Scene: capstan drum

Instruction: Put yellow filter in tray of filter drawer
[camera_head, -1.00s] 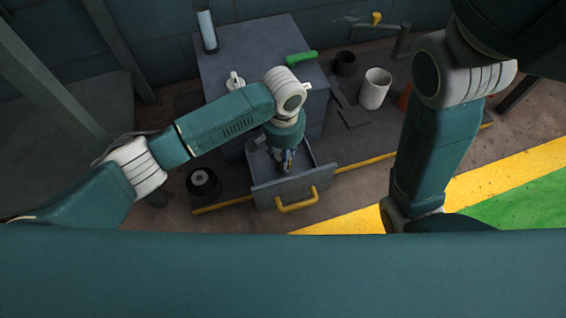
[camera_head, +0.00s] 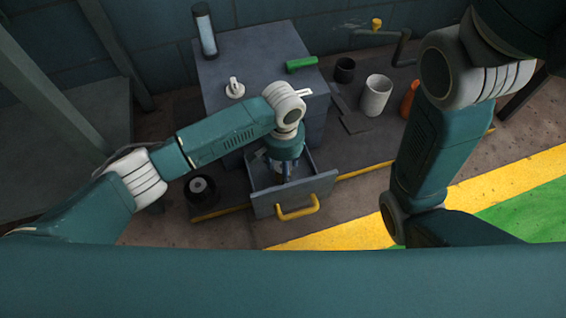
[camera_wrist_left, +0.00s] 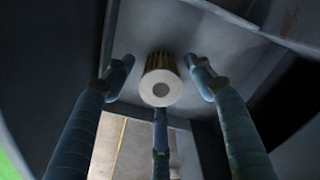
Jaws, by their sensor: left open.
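In the head view my left gripper (camera_head: 277,170) points down into the open filter drawer (camera_head: 318,187), which has a yellow handle (camera_head: 297,208). The wrist mostly hides the drawer's inside there. My right gripper is out of view.
The grey cabinet (camera_head: 245,75) carries a green bar (camera_head: 302,63), a white knob (camera_head: 235,88) and a cylinder (camera_head: 204,30). A white cup (camera_head: 375,95) and dark cup (camera_head: 344,70) stand to the right. A black roll (camera_head: 200,188) stands left of the drawer.

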